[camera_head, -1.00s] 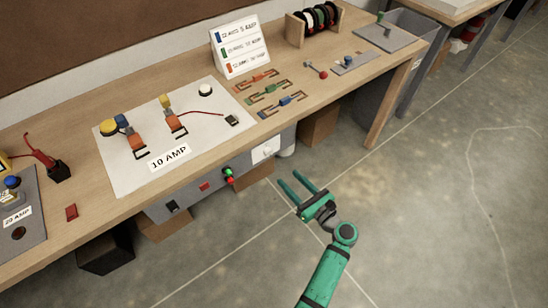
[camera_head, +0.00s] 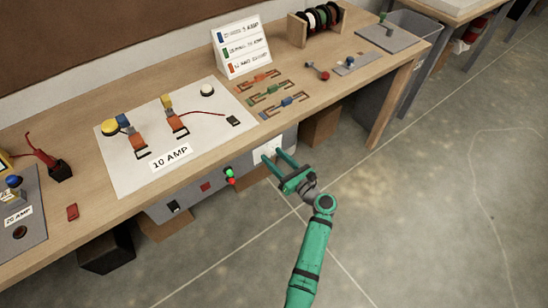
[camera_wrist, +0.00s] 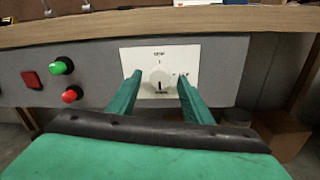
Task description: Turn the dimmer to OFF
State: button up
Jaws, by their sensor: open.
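The dimmer is a white plate (camera_wrist: 185,53) with a round white knob (camera_wrist: 159,78) on the grey panel under the bench edge. In the wrist view a dark mark shows low on the knob; the small lettering above and to its right is too blurred to read surely. My gripper (camera_wrist: 158,88) is open, with one green finger on each side of the knob in that view. I cannot tell whether the fingers touch it. In the head view my gripper (camera_head: 280,158) reaches to the plate (camera_head: 262,152), partly covering it.
The grey panel (camera_wrist: 95,90) also carries a red square switch (camera_wrist: 31,79), a green button (camera_wrist: 62,66) and a red button (camera_wrist: 72,95). The wooden bench edge (camera_wrist: 120,25) runs just above. A brown box (camera_wrist: 280,135) stands below right. The floor in front is clear.

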jog(key=shift+a, duration=0.15)
jog(key=shift+d, duration=0.25)
jog(key=shift+c, duration=1.3)
jog(key=shift+s, duration=0.1)
jog(key=c, duration=0.8)
